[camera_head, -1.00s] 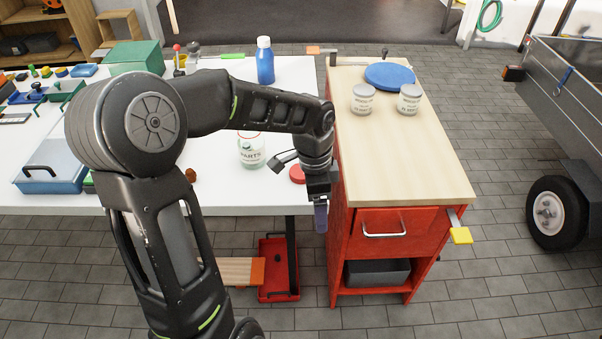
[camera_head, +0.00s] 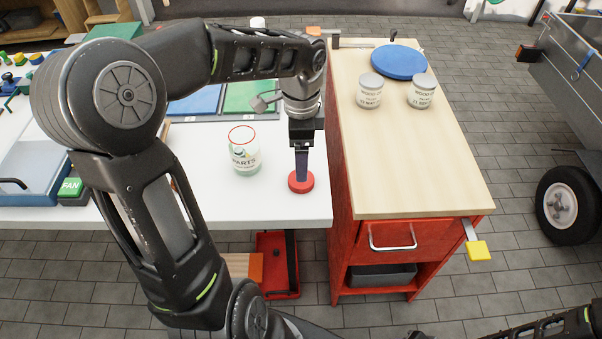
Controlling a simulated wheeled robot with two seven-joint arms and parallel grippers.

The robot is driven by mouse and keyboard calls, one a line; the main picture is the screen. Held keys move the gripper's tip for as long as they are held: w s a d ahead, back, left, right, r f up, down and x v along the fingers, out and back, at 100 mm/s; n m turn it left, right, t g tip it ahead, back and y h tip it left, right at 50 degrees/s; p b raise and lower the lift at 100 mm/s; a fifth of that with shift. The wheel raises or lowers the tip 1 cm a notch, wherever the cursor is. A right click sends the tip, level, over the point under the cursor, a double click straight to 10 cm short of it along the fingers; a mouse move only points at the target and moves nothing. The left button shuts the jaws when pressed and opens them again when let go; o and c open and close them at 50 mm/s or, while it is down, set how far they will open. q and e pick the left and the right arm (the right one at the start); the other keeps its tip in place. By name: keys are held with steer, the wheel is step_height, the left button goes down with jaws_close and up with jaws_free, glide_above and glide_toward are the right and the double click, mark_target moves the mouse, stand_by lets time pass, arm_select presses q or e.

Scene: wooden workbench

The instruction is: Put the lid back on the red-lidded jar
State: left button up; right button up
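The jar (camera_head: 245,160) is clear glass with a "PARTS" label and a red ring at its open top. It stands upright on the white table, left of my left gripper. The red lid (camera_head: 301,183) is a round disc near the table's right edge, apart from the jar. My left gripper (camera_head: 302,174) points straight down with its fingertips at the top of the lid. The fingers are seen edge-on, so I cannot tell whether they are open or shut, or grip the lid. Part of my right arm shows at the bottom right; its gripper is out of view.
A red cabinet with a wooden top (camera_head: 420,150) stands right of the table. It holds two grey-lidded jars (camera_head: 370,92) (camera_head: 421,92) and a blue disc (camera_head: 398,62). Blue and green panels (camera_head: 250,97) lie behind the jar, partly hidden by my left arm.

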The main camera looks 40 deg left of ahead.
arm_select(q)
steer(key=shift+f, duration=1.35)
steer(key=shift+w+f, duration=0.15)
steer(key=shift+f, duration=2.5)
steer(key=shift+c, duration=0.2)
steer(key=c, duration=1.3)
